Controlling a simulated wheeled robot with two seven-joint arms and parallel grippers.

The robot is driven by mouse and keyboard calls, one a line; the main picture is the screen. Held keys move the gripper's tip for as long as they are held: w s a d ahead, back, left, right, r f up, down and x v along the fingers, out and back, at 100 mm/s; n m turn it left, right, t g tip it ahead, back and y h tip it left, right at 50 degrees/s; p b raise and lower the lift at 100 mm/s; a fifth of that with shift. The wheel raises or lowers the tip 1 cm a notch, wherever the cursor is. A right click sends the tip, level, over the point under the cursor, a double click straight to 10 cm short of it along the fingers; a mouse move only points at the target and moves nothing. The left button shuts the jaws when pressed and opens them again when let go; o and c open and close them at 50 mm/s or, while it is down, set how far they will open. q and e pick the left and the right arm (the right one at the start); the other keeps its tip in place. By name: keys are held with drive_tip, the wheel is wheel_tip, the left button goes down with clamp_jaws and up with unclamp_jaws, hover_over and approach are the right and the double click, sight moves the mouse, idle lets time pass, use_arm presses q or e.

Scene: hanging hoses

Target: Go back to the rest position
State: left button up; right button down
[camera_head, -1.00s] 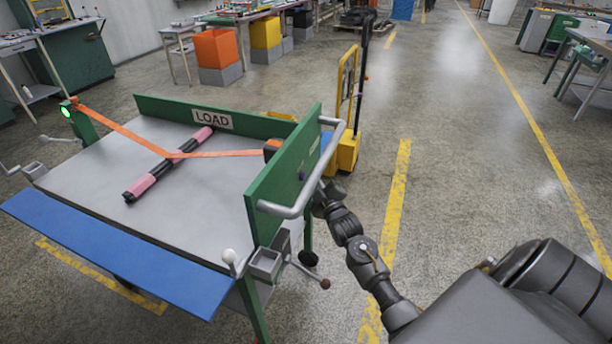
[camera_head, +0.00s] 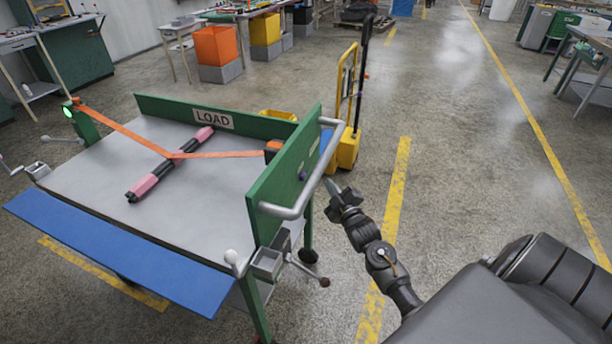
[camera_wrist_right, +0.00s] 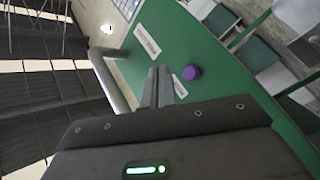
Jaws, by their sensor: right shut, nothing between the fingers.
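My right gripper (camera_head: 333,187) is shut and empty, just right of the cart's green end panel (camera_head: 290,170) and its grey push handle (camera_head: 325,160), apart from both in the head view. In the right wrist view its closed fingers (camera_wrist_right: 161,86) point toward the green panel, where a purple knob (camera_wrist_right: 190,73) and a white label show. The cart's grey bed (camera_head: 110,190) carries a pink and black bar (camera_head: 170,165). An orange strap (camera_head: 125,130) runs across the bar. My left gripper does not show.
A yellow pallet truck (camera_head: 348,140) stands behind the cart. A crank with a dark knob (camera_head: 324,282) sticks out at the cart's near right corner. A blue flap (camera_head: 110,250) runs along the near side. The floor to the right is clear.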

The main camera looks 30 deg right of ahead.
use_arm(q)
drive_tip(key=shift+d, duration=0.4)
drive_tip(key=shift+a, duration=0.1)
